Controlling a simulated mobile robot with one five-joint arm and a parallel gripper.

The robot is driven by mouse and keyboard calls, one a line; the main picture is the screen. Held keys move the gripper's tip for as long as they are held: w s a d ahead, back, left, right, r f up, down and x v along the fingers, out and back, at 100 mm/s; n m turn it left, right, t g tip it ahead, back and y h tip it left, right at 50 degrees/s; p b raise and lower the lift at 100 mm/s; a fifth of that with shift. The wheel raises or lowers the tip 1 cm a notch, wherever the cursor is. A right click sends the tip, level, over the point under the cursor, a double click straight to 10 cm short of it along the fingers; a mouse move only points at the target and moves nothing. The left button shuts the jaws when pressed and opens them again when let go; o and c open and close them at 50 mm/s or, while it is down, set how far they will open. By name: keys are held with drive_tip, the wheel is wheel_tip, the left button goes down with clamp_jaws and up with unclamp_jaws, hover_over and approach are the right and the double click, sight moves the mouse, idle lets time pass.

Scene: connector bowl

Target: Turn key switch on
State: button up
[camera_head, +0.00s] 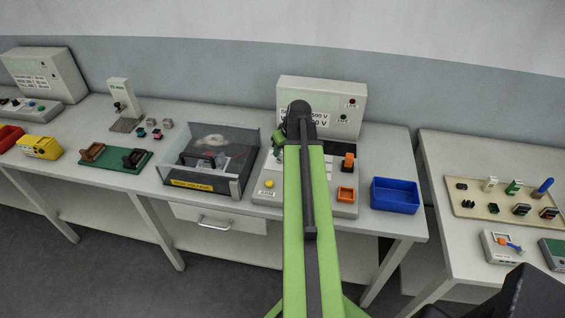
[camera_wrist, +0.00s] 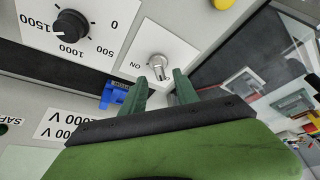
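The key switch (camera_wrist: 157,64) is a silver round lock with a small key, on a white plate marked ON, in the wrist view. The text there appears upside down. My gripper (camera_wrist: 162,78) has two dark green fingers with a gap between them. The fingertips are close to the key, one to each side of its lower end; I cannot tell whether they touch it. In the head view my arm covers the middle of the control panel (camera_head: 268,198) and the key switch cannot be made out.
A black dial (camera_wrist: 70,27) with a number scale and a blue part (camera_wrist: 115,93) lie near the fingers. A yellow button (camera_wrist: 223,3) is at the top edge. In the head view, a clear-lidded box (camera_head: 210,160) stands left of the panel and a blue bin (camera_head: 395,195) right.

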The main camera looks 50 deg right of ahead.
sight(280, 157)
drive_tip(key=b+x, duration=0.1)
drive_tip(key=x, duration=0.1)
drive_tip(key=shift+w+f, duration=0.15)
drive_tip(key=shift+f, duration=0.2)
drive_tip(key=shift+r, duration=0.1)
clamp_jaws()
